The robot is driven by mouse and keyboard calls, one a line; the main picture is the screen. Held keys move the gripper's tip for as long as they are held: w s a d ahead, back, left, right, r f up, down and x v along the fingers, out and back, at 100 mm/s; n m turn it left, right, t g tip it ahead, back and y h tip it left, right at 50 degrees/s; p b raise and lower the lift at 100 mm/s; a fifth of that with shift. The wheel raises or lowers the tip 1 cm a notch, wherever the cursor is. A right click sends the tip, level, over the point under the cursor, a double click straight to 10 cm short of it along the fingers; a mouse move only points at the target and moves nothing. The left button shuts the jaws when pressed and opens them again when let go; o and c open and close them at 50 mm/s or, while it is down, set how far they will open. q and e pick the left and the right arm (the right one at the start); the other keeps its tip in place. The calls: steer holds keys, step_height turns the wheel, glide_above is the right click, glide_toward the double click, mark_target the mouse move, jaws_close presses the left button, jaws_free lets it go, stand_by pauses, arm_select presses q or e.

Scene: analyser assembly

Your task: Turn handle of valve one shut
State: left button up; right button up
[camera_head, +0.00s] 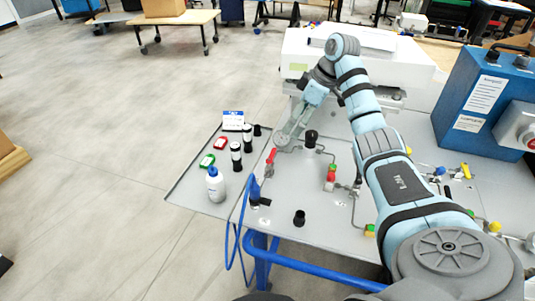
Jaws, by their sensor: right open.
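A red handle (270,156) stands upright at the left edge of the grey work table, beside thin metal tubing. I cannot read a label that says which valve is number one. My right gripper (288,130) reaches down from the back of the table, just above and to the right of the red handle. It is open, and its fingers look small and partly overlap the tubing. It appears apart from the red handle. My left gripper is out of view.
A side shelf holds a white bottle (215,185) and black-and-white cylinders (236,155). A blue box (487,100) stands right, a white machine (400,62) behind. Blue hoses hang at the front left.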

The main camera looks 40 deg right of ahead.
mark_target(272, 155)
steer(key=x, duration=0.5)
steer(key=b+x, duration=0.1)
steer(key=x, duration=0.3)
steer(key=b+x, duration=0.1)
steer(key=x, duration=0.4)
steer(key=shift+w+a+f, duration=0.1)
steer(key=shift+w+a, duration=0.25)
steer(key=shift+a, duration=0.05)
